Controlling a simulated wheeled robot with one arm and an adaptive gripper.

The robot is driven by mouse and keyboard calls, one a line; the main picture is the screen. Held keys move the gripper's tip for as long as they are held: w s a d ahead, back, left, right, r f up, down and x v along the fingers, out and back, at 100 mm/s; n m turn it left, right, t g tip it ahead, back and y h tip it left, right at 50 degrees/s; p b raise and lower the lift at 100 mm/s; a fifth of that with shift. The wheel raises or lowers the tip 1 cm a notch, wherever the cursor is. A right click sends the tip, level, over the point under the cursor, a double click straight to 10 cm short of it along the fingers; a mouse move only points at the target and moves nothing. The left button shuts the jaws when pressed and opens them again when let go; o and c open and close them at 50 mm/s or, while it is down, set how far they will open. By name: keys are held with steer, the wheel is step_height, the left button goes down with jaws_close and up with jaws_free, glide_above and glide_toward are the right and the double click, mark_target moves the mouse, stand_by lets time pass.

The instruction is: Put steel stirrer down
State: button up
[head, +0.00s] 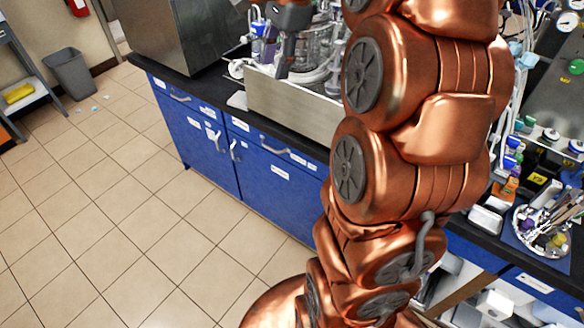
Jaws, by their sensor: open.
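My gripper (284,68) is at the top middle of the head view, small and partly cut off by the top edge. It points down over a pale steel-sided bin or tray (290,108) on the dark counter (217,88), close to clear glass vessels (318,45). Its jaws are open. I cannot make out the steel stirrer; my copper arm and the clutter hide much of the counter. I cannot tell whether anything touches the gripper's fingers.
Blue cabinets (272,185) stand under the counter. A large steel appliance (178,35) stands at the back left. A round tray of tools and bottles (541,232) sits at the right. A grey waste bin (71,75) stands far left. The tiled floor (130,215) is mostly clear.

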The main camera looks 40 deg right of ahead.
steer(key=s+a+f+n+g, duration=0.2)
steer(key=s+a+f+n, duration=0.5)
steer(key=s+a+n, duration=0.3)
steer(key=s+a+f+n+h, duration=0.1)
steer(key=s+a+f+n, duration=0.1)
steer(key=s+f+n, duration=0.2)
steer(key=s+a+f+n+g+h, duration=0.1)
steer(key=s+a+f+n, duration=0.2)
steer(key=s+f, duration=0.3)
steer(key=s+n, duration=0.1)
steer(key=s, duration=0.4)
steer(key=shift+n, duration=0.4)
